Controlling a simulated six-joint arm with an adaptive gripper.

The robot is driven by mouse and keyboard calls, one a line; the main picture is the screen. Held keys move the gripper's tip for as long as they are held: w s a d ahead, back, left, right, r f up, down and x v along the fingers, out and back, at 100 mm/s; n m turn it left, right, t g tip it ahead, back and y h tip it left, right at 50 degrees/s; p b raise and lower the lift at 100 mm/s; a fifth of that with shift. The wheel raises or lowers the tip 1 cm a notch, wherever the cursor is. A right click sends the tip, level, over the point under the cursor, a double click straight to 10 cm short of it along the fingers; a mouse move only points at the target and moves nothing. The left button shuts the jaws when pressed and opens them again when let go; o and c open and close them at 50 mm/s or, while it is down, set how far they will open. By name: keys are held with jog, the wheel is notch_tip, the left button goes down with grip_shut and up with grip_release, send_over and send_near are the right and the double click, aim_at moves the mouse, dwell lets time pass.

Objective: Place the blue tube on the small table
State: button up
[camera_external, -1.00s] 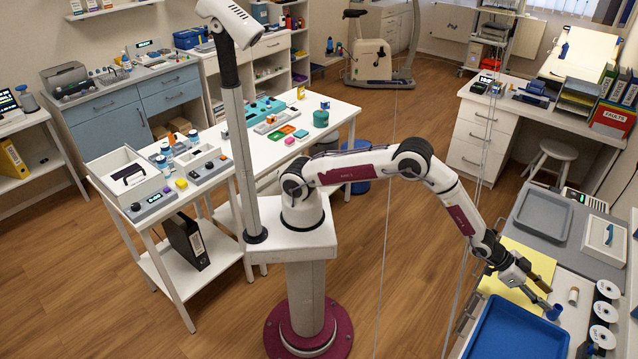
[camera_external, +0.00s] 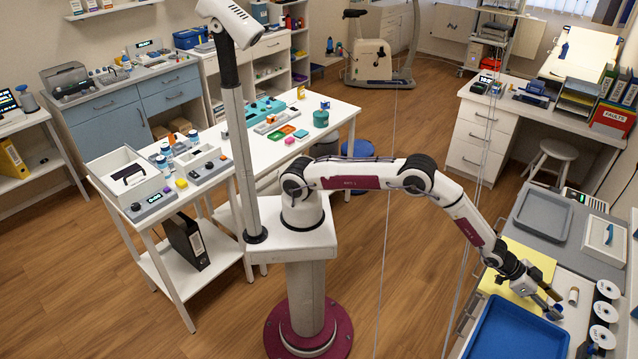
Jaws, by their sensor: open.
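A small blue piece, likely the blue tube (camera_external: 553,314), shows at my gripper's fingertips, at the right edge of the blue tray on the right-hand bench. My gripper (camera_external: 550,303) is open and low over the bench, pointing down and right. Its fingers hide part of the blue piece, and I cannot tell whether they touch it. A white table (camera_external: 338,108) stands behind and left of my base, with several small things on it. I cannot tell whether it is the small table.
A blue tray (camera_external: 512,335) and a yellow sheet (camera_external: 528,258) lie beside my gripper. A small pale cylinder (camera_external: 573,296) and several white spools (camera_external: 606,290) stand close on its right. A grey tray (camera_external: 543,214) lies farther back. Open floor lies between the bench and the white table.

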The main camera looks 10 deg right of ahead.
jog(key=shift+s+d+f, duration=0.1)
jog(key=shift+d, duration=0.05)
dwell(0.5)
jog(key=c, duration=1.1)
notch_tip(320, 180, up, 10)
jog(key=shift+s+r, duration=0.1)
jog(key=shift+r, duration=0.1)
dwell(1.5)
